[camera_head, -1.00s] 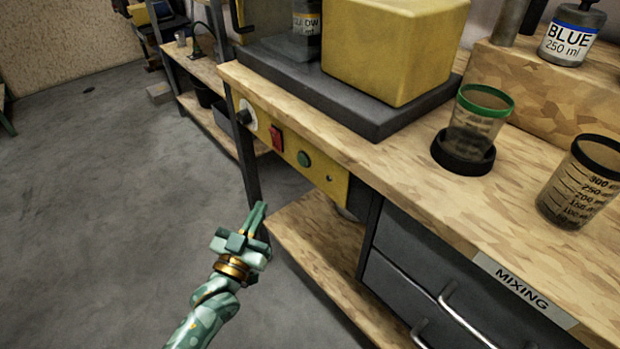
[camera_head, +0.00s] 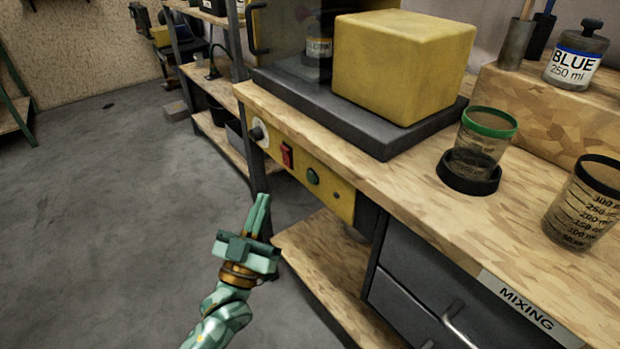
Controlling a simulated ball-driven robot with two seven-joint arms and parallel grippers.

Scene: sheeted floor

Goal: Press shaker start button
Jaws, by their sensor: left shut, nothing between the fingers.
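The shaker's yellow control panel (camera_head: 334,196) is set along the front of the bench, under its top edge. It carries a white-ringed knob (camera_head: 259,131) at the left, a red switch (camera_head: 287,155) and a round green button (camera_head: 312,177). On the bench above is the shaker's dark base (camera_head: 378,135) with a yellow block (camera_head: 402,68) and a bottle (camera_head: 319,46) on it. My left gripper (camera_head: 262,199) is shut and empty, pointing up, below and left of the green button and apart from the panel. My right gripper is not in view.
On the bench to the right are a green-rimmed cup in a black holder (camera_head: 467,178) and a black-rimmed measuring cup (camera_head: 585,205). A blue-labelled bottle (camera_head: 577,55) stands on a wooden riser. Drawers and a lower shelf (camera_head: 318,265) are below. The floor at left is clear.

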